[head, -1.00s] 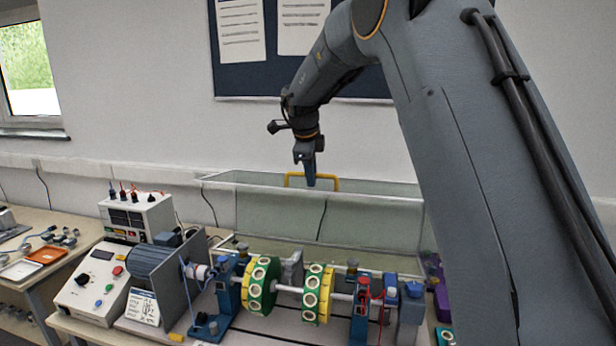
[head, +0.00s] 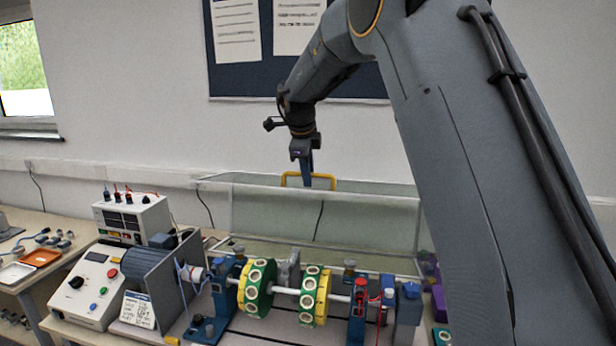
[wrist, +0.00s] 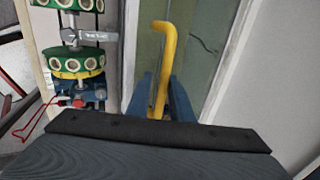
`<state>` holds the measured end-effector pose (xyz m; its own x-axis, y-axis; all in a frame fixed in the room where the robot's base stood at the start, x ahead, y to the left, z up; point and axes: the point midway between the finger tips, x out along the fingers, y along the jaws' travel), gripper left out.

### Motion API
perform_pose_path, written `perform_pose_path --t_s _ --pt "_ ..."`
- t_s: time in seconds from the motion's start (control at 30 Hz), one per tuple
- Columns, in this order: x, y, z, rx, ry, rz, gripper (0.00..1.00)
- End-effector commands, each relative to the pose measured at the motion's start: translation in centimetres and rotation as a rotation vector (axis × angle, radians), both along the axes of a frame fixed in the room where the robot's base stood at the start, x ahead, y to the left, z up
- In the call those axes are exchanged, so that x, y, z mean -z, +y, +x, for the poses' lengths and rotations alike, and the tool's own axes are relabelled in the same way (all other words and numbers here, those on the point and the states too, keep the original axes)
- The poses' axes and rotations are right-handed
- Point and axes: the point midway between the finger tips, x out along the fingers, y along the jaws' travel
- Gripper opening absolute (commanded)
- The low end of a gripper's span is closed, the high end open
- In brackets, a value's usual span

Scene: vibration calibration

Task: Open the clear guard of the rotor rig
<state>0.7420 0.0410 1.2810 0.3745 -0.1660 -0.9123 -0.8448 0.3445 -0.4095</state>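The clear guard (head: 370,222) of the rotor rig stands raised behind the shaft, its panel upright and its yellow handle (head: 326,181) along the top edge. The rotor rig's shaft (head: 286,291) and its green and yellow discs (head: 258,288) are uncovered in front of it. My gripper (head: 308,180) points down at the middle of the handle. In the wrist view the handle (wrist: 159,60) runs between the two blue fingers of my gripper (wrist: 160,88), which appear closed against it. The exact contact is partly hidden.
A control box (head: 93,283) and a power supply (head: 134,217) stand left of the rig. A red cable (head: 372,298) hangs at the right bearing. The wall and notice board (head: 350,80) are behind the guard. My arm hides much of the right side.

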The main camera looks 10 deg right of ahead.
Motion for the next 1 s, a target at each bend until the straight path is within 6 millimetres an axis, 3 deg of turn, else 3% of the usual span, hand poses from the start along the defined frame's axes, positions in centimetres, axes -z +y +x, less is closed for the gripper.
perform_pose_path --t_s 0.2,0.4,0.83,1.0 --pt "-3.6 0.7 -1.3 0.000 -0.006 -0.003 0.19" --pt "-5.8 1.1 -2.2 0.001 -0.006 -0.006 0.19" --pt "-6.3 1.1 -2.5 0.001 -0.007 -0.008 0.19" --pt "-6.3 -1.1 -2.4 -0.006 -0.046 -0.086 0.19"
